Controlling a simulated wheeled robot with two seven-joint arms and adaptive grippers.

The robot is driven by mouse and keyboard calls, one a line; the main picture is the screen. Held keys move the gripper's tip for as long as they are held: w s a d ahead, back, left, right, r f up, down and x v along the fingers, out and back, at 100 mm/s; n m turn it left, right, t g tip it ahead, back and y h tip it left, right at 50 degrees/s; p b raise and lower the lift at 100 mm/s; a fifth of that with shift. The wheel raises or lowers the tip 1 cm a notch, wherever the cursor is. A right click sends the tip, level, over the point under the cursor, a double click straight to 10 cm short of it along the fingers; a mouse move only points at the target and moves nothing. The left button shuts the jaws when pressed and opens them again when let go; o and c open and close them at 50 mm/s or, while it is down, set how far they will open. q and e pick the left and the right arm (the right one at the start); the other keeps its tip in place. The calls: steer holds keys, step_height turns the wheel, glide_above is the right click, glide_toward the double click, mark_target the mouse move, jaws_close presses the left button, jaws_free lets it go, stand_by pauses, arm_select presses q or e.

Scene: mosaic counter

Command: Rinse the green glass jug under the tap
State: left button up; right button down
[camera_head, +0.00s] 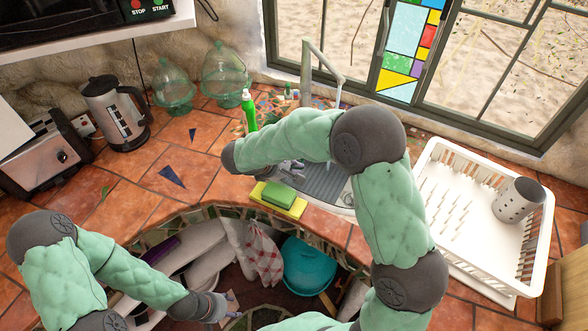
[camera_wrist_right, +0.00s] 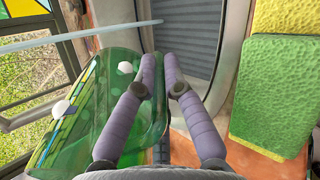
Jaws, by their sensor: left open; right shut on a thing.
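The green glass jug (camera_wrist_right: 95,125) fills the left middle of the right wrist view. My right gripper (camera_wrist_right: 160,64) is shut on its right side. The grey sink (camera_head: 325,182) lies partly under my arm. My left gripper (camera_head: 217,304) is open and low, in front of the counter.
A yellow and green sponge (camera_head: 279,196) lies at the sink's front edge. A green bottle (camera_head: 249,112) stands behind my right arm. A white dish rack (camera_head: 440,255) with a utensil cup (camera_head: 516,200) stands right. A kettle (camera_head: 113,112) and glass vessels (camera_head: 172,88) stand left.

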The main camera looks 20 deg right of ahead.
steer(key=w+d+f+b, duration=0.2)
steer(key=d, duration=0.5)
steer(key=shift+f, duration=0.35)
steer(key=shift+w+d, duration=0.1)
steer(key=w+d, duration=0.3)
steer(key=d, duration=0.7)
steer(key=shift+b, duration=0.3)
steer(key=shift+s+d, duration=0.1)
steer(key=shift+s, duration=0.15)
stand_by(0.5)
steer(key=shift+s+d, duration=0.1)
steer(key=shift+s, duration=0.3)
steer(key=shift+w, duration=0.2)
steer(key=shift+w+a, duration=0.2)
steer(key=shift+w, duration=0.2)
steer(key=shift+s, duration=0.1)
stand_by(0.4)
steer(key=shift+s+d+b, duration=0.2)
steer(key=shift+s+b, duration=0.15)
steer(key=shift+s, duration=0.1)
